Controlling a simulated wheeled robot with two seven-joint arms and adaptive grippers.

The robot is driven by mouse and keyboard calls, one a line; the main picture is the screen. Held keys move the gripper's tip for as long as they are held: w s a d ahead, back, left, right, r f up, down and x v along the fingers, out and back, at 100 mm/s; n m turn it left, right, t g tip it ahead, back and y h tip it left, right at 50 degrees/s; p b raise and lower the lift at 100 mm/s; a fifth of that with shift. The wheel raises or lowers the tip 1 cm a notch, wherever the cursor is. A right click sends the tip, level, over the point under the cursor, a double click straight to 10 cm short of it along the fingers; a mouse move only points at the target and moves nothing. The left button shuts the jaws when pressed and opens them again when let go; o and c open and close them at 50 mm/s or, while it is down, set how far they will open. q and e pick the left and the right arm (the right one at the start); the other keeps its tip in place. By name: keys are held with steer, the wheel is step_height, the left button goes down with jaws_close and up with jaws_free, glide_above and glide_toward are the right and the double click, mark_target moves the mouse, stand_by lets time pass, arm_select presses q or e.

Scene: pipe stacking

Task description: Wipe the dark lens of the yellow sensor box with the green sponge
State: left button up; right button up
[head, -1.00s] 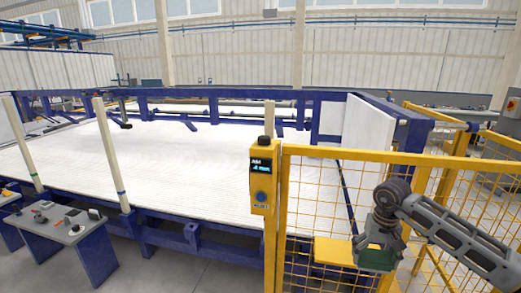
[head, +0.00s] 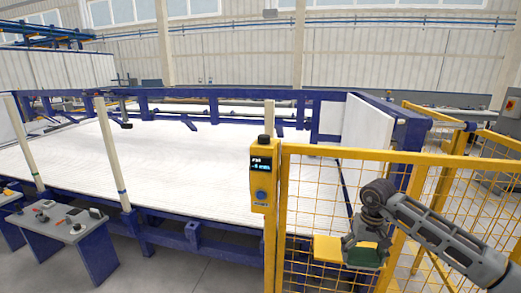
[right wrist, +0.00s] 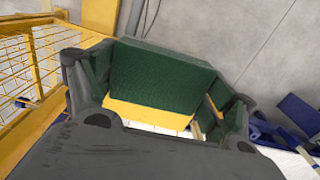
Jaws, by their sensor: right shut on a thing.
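The yellow sensor box (head: 262,205) is mounted upright on the yellow fence post. Its front has a lit dark display and a round dark-blue lens-like disc (head: 261,194) below it; a dark cap sits on top. My right gripper (head: 366,246) is shut on the green sponge (head: 364,257), low and to the right of the box, clear of it. In the right wrist view the sponge (right wrist: 160,78) sits between the two fingers. The sensor box does not show there. My left gripper is not in view.
A yellow shelf (head: 327,250) is at the fence, just left of the sponge. The yellow mesh fence (head: 310,200) runs right from the box, near my right arm. A grey table (head: 55,232) with small items stands at the left. Bare floor lies between.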

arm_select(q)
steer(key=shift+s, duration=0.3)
arm_select(e)
steer(key=s+a+f+n, duration=0.2)
steer(key=s+a+f, duration=0.5)
steer(key=a+f, duration=0.3)
steer(key=shift+s+f, duration=0.25)
steer(key=shift+f, duration=0.6)
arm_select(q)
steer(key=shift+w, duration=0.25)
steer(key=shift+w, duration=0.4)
arm_select(e)
steer(key=shift+w, duration=0.1)
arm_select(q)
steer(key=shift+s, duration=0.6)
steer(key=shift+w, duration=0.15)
arm_select(e)
steer(key=shift+r, duration=0.1)
